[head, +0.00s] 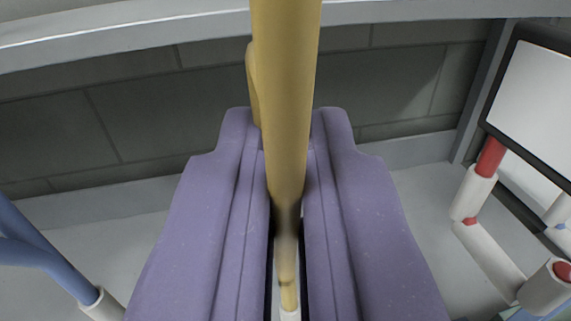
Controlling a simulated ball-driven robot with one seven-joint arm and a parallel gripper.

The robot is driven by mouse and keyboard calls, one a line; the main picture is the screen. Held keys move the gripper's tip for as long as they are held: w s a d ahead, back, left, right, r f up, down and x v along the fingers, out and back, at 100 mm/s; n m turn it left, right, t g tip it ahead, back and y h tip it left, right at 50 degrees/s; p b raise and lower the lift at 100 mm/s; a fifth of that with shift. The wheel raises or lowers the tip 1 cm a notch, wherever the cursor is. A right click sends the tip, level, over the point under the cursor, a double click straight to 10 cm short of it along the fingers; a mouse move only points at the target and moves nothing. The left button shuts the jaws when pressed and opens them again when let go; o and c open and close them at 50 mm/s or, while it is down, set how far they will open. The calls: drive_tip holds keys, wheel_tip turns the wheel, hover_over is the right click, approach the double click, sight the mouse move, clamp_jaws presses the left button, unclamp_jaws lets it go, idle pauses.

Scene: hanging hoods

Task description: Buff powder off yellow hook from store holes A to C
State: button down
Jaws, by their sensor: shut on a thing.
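A yellow hook (287,90) stands upright in the middle of the head view and runs out past the top edge. A second yellow part of it shows behind, at its left. My gripper (288,180) has two purple fingers, one on each side of the yellow shaft, and is shut on it. Lower down between the fingers the shaft looks greyish and blurred. A short yellow piece with a white end shows at the bottom between the fingers. I cannot make out the store holes or their letters.
A blue tube (45,255) with a white end is at the lower left. Red and white tubular parts (473,195) stand at the right, near a dark-framed panel (540,105). A grey tiled wall (120,115) is behind, with a pale rail (130,25) across the top.

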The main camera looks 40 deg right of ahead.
drive_tip(key=c, duration=1.1)
unclamp_jaws()
drive_tip(key=shift+f, duration=0.1)
